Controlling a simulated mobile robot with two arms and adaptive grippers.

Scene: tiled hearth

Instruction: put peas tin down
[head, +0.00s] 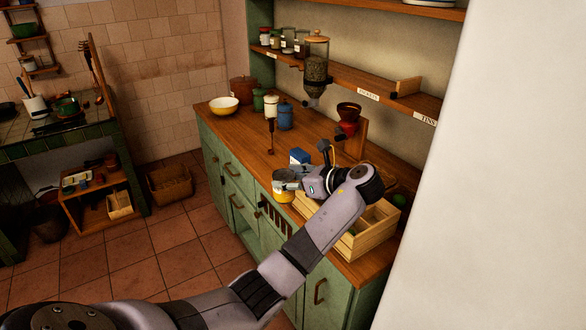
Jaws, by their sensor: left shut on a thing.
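My left gripper (287,184) is shut on a tin with a yellow band (283,197), which I take to be the peas tin. The gripper covers part of the tin, and its label cannot be read. The tin shows at the front edge of the wooden counter (235,133), left of a wooden crate. I cannot tell whether its base touches the counter or is above it. A shelf (360,82) above the counter carries a label that seems to read "TINS" at its right end. My right gripper is not in view.
The wooden crate (373,238) stands at the counter's right end, partly behind my arm. A blue box (299,156) is just behind the gripper. Canisters (286,117), a white-yellow bowl (224,105) and a red grinder (347,121) stand farther back. The counter's front left is mostly clear.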

